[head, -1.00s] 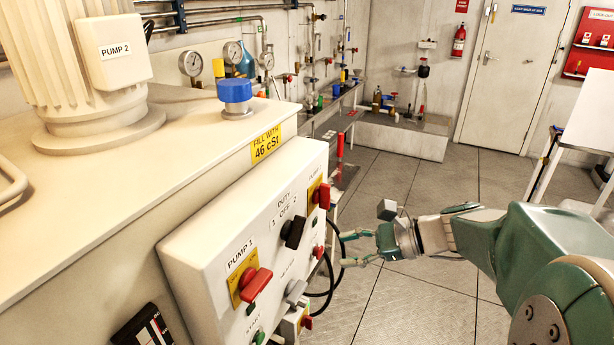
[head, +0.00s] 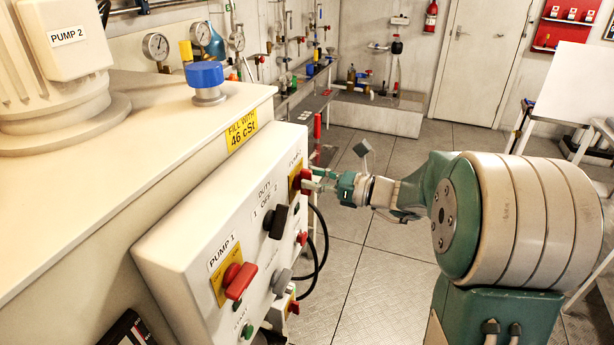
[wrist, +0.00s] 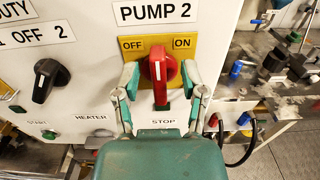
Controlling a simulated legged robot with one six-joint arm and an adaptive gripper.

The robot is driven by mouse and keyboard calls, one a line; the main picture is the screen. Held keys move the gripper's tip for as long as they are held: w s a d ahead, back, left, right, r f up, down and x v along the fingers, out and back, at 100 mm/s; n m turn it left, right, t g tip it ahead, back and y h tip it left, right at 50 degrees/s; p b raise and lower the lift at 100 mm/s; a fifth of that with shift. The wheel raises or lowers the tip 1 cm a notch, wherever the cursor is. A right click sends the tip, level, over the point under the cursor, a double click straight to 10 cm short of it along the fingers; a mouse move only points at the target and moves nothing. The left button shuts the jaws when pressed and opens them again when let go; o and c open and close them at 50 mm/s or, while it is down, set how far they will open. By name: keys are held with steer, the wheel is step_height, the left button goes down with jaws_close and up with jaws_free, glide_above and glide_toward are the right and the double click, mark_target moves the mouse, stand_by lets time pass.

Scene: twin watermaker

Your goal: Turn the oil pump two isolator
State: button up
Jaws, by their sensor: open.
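The pump two isolator is a red rotary handle (wrist: 158,72) on a yellow plate marked OFF and ON, under a PUMP 2 label, in the wrist view. Its white mark stands upright, between the two words. In the head view the isolator (head: 296,178) is at the far end of the white panel, partly hidden by my fingers. My gripper (wrist: 160,85) is open, with one finger on each side of the red handle. A gap shows between the handle and each finger, so I see no clear contact.
The white control panel (head: 186,262) also carries a red PUMP 1 isolator (head: 238,280) and a black duty switch (wrist: 48,80). Black cables (head: 322,245) loop below the panel's far end. The floor (head: 385,290) right of the panel is open.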

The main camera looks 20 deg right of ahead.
steer(key=shift+x, duration=0.95)
steer(key=shift+s, duration=0.1)
jaws_close()
